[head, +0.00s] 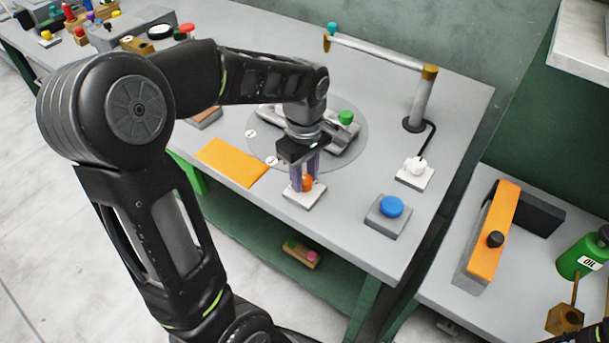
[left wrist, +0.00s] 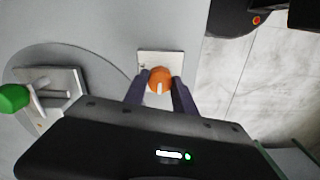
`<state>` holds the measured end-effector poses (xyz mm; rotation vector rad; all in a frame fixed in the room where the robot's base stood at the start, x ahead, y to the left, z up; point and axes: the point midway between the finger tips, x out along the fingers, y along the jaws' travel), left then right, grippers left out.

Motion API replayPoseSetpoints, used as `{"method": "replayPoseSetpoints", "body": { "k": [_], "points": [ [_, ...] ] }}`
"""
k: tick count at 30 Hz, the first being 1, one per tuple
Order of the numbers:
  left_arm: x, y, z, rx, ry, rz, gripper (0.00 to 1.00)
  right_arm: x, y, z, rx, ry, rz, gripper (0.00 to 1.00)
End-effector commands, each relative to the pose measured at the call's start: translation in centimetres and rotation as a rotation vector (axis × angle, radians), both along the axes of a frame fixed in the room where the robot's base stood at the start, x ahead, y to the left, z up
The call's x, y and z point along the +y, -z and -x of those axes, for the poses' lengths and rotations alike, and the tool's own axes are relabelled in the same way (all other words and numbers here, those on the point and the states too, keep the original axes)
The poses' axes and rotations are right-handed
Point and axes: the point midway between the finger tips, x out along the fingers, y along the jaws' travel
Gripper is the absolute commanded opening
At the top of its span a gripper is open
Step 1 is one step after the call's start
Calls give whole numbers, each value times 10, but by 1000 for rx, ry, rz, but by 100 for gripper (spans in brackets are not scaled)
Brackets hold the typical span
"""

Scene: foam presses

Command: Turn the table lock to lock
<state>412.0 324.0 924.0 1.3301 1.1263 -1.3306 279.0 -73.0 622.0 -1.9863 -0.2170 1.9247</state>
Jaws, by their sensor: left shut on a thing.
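The table lock is an orange round knob (head: 307,183) on a small white square plate (head: 305,198) near the front edge of the grey table. In the left wrist view the orange knob (left wrist: 160,80) has a white mark on it and sits on the white plate (left wrist: 147,58). My left gripper (head: 304,180) points down over the plate, its two purple fingers on either side of the knob. In the left wrist view the left gripper (left wrist: 160,92) is shut on the knob. The gripper hides part of the knob in the head view. My right gripper is not seen.
A round grey turntable (head: 258,152) with a green-knobbed fixture (head: 346,118) lies behind the gripper. An orange sheet (head: 232,162) is to the left. A blue button (head: 390,206) and a white switch (head: 416,166) are to the right. A metal post (head: 421,98) stands behind them.

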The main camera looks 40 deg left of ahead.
Motion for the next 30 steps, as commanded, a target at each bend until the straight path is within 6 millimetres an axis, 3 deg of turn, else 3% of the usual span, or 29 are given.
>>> {"method": "replayPoseSetpoints", "body": {
  "k": [11,12,20,30],
  "points": [
    [0,0,0,-1,-9,0,0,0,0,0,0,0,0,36],
    [0,0,0,-1,-9,0,34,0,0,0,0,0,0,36],
    [0,0,0,-1,-7,0,54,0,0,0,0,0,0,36],
    [0,-4,-1,-2,-7,0,54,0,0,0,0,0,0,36]
  ]
}}
